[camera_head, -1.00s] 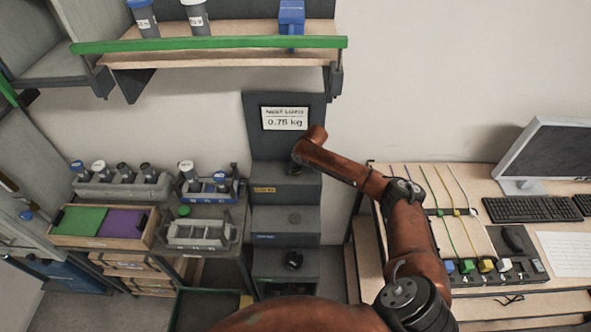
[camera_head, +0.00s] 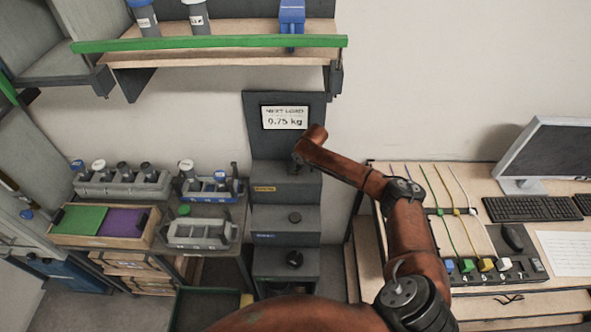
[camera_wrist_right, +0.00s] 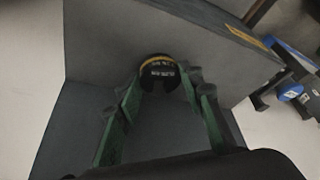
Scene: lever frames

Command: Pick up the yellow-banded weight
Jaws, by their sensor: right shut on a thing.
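The yellow-banded weight (camera_wrist_right: 158,74) is a short black cylinder with a yellow stripe and small pale lettering, seen between the fingers in the right wrist view. My right gripper (camera_wrist_right: 163,88) is shut on it, with a green-sided finger on each side. In the head view the right hand is at the top step of a dark grey stepped stand (camera_head: 284,220). My arm largely hides the weight there. I cannot tell whether the weight touches the step. My left gripper is not in view.
A "0.75 kg" sign (camera_head: 285,117) is on the stand's back panel. A green-edged shelf (camera_head: 210,44) hangs above. Racks of bottles (camera_head: 122,187) stand left; a desk with a keyboard (camera_head: 531,208) is right.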

